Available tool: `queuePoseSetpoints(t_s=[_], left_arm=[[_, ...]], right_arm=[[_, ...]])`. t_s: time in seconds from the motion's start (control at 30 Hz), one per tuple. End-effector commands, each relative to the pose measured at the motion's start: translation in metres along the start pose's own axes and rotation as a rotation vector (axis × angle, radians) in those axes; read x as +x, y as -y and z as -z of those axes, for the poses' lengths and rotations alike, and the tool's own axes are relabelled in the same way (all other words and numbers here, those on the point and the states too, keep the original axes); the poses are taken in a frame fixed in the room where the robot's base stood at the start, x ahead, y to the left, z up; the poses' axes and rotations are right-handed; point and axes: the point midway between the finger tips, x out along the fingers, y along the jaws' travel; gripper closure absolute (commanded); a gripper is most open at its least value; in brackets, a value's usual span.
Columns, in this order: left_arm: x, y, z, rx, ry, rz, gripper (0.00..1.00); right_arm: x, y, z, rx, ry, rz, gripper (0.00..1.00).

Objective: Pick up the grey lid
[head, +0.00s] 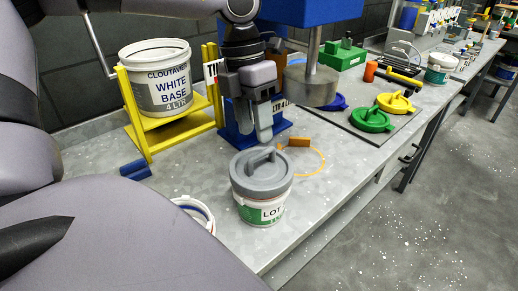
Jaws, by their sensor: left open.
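The grey lid (261,173) has a raised bar handle and sits on top of a white pail (262,210) with a green band and the letters LOT. The pail stands upright on the metal bench near its front edge. My left gripper (264,138) points down just above and behind the lid, apart from its handle. Its fingers show close together from this angle, and it is open with nothing visible between them. My right gripper is not in view.
A white base pail (158,80) stands on a yellow stand (172,131) at left. A blue press with a grey cylinder (312,85) stands behind. Green (371,119) and yellow (395,103) lids lie on a dark mat at right. An open pail (192,207) is at front left.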

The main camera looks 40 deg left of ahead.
Motion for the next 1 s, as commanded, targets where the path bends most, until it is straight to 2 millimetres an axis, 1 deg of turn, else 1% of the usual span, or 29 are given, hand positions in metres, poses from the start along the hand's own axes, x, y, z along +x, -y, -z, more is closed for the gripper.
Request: queuePoseSetpoints(t_s=[0.4, 0.53, 0.73, 0.77, 0.8, 0.87, 0.9, 1.0], left_arm=[[0.048, -0.004, -0.004, -0.001, -0.002, 0.001, 0.57], [0.055, -0.004, -0.005, 0.000, 0.000, 0.001, 0.57], [0.055, -0.004, -0.005, 0.000, 0.001, 0.001, 0.57], [0.055, -0.004, -0.005, 0.000, 0.001, 0.001, 0.60], [0.055, -0.004, -0.005, 0.000, 0.001, 0.001, 0.73], [0.055, -0.004, -0.005, 0.000, 0.001, 0.001, 0.93], [0.055, -0.004, -0.005, 0.000, 0.001, 0.001, 1.00], [0.055, -0.004, -0.005, 0.000, 0.001, 0.001, 1.00]], right_arm=[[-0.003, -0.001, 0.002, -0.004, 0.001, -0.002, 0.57], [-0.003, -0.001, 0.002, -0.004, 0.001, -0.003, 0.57], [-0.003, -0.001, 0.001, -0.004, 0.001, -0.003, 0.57], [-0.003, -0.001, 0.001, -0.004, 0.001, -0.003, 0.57], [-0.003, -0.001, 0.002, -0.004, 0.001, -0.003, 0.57], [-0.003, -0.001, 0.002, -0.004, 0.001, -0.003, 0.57], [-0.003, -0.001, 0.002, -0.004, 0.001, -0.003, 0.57], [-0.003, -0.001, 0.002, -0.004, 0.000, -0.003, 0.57]])
